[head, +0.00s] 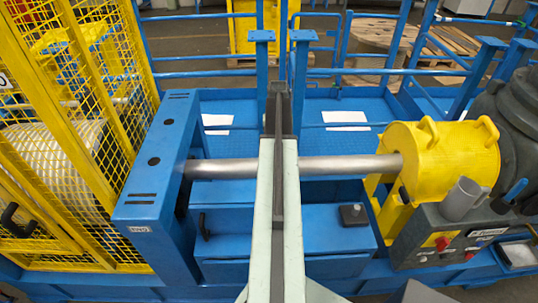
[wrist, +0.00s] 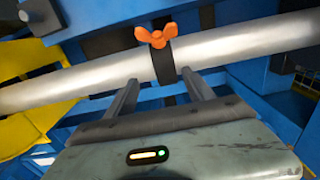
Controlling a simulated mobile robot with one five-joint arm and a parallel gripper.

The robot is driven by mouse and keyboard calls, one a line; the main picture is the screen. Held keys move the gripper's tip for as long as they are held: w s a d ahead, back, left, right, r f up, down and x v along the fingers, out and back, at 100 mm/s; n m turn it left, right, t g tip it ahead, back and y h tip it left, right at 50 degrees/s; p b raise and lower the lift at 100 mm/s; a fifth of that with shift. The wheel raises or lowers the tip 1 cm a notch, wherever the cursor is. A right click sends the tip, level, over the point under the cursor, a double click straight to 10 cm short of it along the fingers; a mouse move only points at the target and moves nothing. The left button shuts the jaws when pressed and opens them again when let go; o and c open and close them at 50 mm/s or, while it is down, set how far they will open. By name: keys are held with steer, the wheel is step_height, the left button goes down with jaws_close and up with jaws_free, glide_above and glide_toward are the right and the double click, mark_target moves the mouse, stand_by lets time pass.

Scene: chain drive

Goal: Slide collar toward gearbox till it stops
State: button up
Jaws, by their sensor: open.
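The collar (wrist: 163,66) is a dark band around the shaft, with an orange wing screw (wrist: 157,37) on top in the wrist view. My gripper (wrist: 160,77) is open, its two fingers on either side of the collar, near the shaft. I cannot tell whether they touch it. The bare metal shaft (head: 345,165) runs in the head view from a blue frame to the yellow gearbox (head: 430,150) at right. My arm hides the middle of the shaft and the collar in the head view.
The blue upright frame (head: 158,155) stands at the shaft's left end, beside a yellow mesh guard (head: 75,130). A grey control box (head: 450,235) with a red switch sits below the gearbox. A blue housing (head: 335,240) lies under the shaft. Blue rails stand behind.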

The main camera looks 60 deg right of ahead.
steer(key=f+b, duration=0.5)
steer(key=w+f+b, duration=0.1)
steer(key=f+b, duration=0.1)
steer(key=f, duration=0.1)
steer(key=shift+a+b, duration=0.2)
steer(key=shift+b, duration=0.15)
steer(key=shift+s+r, duration=0.1)
steer(key=shift+r, duration=0.05)
jaws_close()
